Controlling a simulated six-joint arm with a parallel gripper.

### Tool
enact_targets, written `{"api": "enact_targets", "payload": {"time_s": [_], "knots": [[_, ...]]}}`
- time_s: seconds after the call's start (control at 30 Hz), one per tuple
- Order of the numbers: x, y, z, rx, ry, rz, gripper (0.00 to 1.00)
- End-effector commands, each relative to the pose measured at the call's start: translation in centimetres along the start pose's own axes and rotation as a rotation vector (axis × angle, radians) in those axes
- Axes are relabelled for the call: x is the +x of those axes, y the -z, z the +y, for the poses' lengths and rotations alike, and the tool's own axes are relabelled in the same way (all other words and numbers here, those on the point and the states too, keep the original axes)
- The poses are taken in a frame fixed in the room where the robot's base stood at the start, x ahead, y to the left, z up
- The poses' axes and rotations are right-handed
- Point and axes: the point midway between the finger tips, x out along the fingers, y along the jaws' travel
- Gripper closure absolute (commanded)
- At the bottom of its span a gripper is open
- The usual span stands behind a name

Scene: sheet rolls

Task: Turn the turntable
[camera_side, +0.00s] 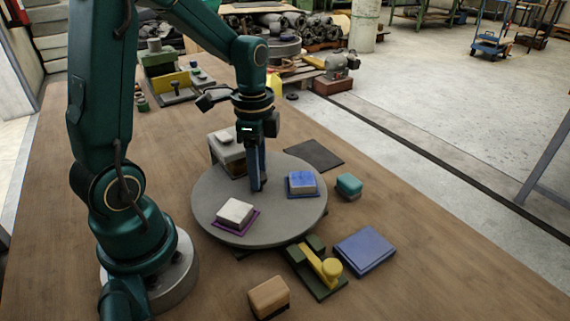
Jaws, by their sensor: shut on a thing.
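The turntable (270,222) is a round grey disc on the wooden table. A white block (235,213) sits on a purple square at its front left. A blue block (302,182) sits on a blue square at its right. My gripper (257,186) points down over the disc between these blocks. It is shut on a small upright part of the turntable, mostly hidden by the fingers.
A grey box-like block (228,152) stands at the disc's back left. A teal block (348,186) is close to its right edge. A green fixture with a yellow lever (326,268), a blue pad (365,249) and a tan block (268,297) lie in front. A dark mat (314,154) lies behind.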

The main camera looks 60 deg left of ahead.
Motion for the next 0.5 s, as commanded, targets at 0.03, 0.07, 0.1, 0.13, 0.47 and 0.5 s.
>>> {"api": "enact_targets", "payload": {"time_s": [0.03, 0.07, 0.1, 0.13, 0.47, 0.5], "knots": [[-0.09, 0.11, -0.08, -0.002, 0.003, 0.004, 1.00], [-0.09, 0.11, -0.07, -0.002, 0.003, 0.004, 1.00], [-0.09, 0.11, -0.07, -0.002, 0.003, 0.004, 1.00], [-0.09, 0.11, -0.08, -0.003, 0.003, 0.004, 0.48], [-0.03, 0.05, -0.02, -0.002, 0.001, 0.002, 0.26], [-0.08, 0.05, -0.03, -0.002, 0.001, 0.002, 0.26]]}}
